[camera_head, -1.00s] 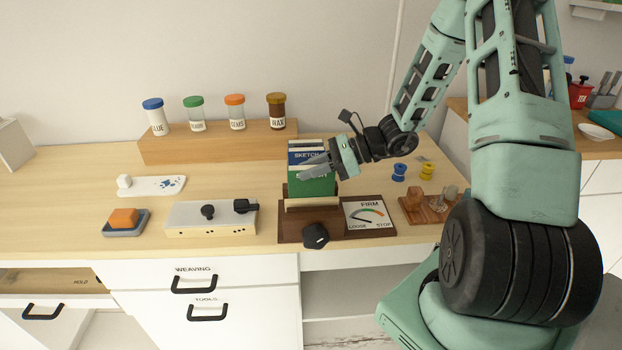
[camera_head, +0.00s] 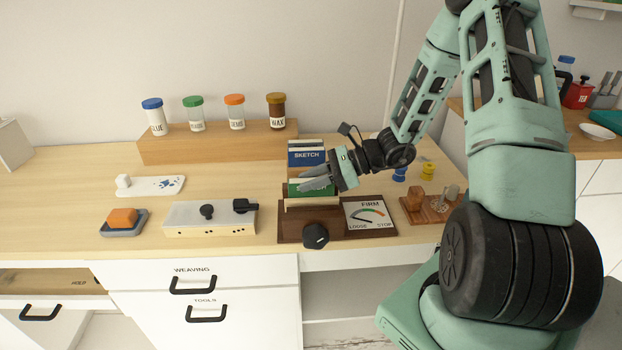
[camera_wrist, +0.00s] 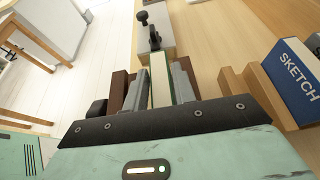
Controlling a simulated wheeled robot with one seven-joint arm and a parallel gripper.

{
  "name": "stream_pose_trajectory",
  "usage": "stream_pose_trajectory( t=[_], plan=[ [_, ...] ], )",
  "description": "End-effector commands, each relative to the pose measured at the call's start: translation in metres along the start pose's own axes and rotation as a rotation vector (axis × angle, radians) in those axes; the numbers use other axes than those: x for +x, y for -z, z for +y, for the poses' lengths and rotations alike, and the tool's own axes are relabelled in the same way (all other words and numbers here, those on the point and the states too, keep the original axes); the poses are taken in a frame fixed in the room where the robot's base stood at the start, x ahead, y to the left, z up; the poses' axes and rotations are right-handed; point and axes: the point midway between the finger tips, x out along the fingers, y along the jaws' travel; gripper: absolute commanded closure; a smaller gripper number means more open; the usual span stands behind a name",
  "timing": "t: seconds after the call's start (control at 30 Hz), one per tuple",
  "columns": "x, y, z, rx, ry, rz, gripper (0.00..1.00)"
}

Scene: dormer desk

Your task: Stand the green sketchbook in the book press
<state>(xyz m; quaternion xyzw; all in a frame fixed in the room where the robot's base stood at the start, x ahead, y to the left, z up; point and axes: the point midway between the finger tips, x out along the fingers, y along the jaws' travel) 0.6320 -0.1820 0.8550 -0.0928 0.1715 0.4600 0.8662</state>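The green sketchbook (camera_head: 308,189) is upright, low behind the light wooden front jaw of the book press (camera_head: 290,234). The jaw hides its lower part, so I cannot tell whether it touches the press base. My gripper (camera_head: 316,183) is shut on its upper part. In the wrist view the book's pale top edge (camera_wrist: 160,88) runs between my two fingers (camera_wrist: 160,82). The press has a dark wooden base, a black knob (camera_head: 315,236) at the front and a dial (camera_head: 369,214) marked LOOSE, FIRM and STOP.
A blue SKETCH book (camera_head: 306,156) stands behind the press in a wooden holder (camera_wrist: 254,90). A white box with black knobs (camera_head: 210,218) lies left of the press. A wooden block set (camera_head: 428,207) and blue and yellow spools (camera_head: 427,172) are to the right. Jars stand on a back shelf (camera_head: 218,146).

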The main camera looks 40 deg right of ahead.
Motion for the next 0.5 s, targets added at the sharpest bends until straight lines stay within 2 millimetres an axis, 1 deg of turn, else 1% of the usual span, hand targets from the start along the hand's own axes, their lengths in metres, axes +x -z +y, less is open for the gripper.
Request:
stream_pose_trajectory(
  t=[0.03,0.07,0.33,0.43,0.5],
  plan=[
    [0.000,0.000,0.000,0.000,0.000,0.000,0.59],
    [0.000,0.000,0.000,0.000,0.000,0.000,0.57],
    [-0.001,-0.002,0.000,0.000,0.000,0.000,0.57],
    [-0.004,-0.009,0.000,-0.001,0.000,0.000,0.57],
    [-0.008,-0.017,0.000,-0.002,0.001,0.000,0.57]
  ],
)
